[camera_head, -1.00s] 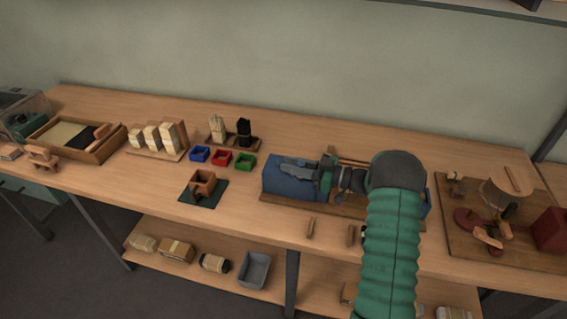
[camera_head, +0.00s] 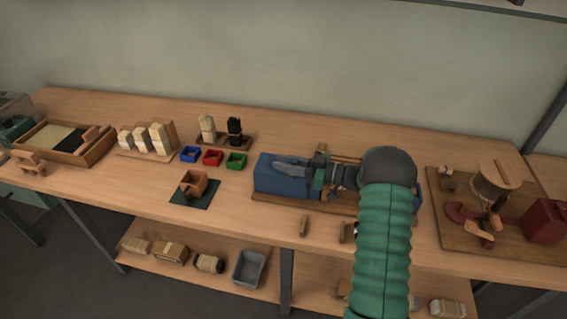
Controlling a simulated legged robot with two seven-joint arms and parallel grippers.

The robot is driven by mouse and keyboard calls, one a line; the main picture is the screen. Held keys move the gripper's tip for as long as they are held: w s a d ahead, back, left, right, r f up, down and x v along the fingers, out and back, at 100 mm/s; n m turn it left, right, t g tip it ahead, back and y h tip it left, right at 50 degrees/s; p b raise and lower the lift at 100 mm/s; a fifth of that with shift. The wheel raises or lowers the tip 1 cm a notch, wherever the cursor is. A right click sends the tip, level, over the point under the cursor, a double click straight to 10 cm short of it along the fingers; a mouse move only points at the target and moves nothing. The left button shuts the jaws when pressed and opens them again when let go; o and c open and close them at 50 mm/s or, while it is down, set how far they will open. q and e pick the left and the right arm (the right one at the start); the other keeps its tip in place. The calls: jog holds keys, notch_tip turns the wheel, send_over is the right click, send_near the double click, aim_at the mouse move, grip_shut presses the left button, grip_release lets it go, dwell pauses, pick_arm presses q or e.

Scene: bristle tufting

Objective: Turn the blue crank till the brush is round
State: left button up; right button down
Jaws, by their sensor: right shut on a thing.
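The blue machine (camera_head: 272,177) stands on a wooden base on the bench, right of the middle, with a grey-blue flat part on top. My right arm comes in from the lower right and its dark wrist lies over the machine. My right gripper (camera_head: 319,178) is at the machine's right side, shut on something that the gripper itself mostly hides. The blue crank cannot be made out apart from the machine. I cannot pick out the brush or tell its shape. My left gripper is out of view.
Small blue (camera_head: 190,154), red (camera_head: 213,158) and green (camera_head: 236,160) bins stand left of the machine, with bristle bundles (camera_head: 208,128) behind. A board with a dark red box (camera_head: 545,221) is at the right. Wooden pieces (camera_head: 303,226) lie near the front edge.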

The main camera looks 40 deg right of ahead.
jog(key=shift+s+d+f, duration=0.1)
jog(key=shift+s+f, duration=0.05)
jog(key=shift+f, duration=0.1)
jog(key=c, duration=1.5)
grip_release()
jog(key=shift+o, duration=1.3)
jog(key=shift+s+r, duration=0.1)
jog(key=shift+s, duration=0.05)
jog(key=shift+d, duration=0.1)
jog(key=shift+r, duration=0.1)
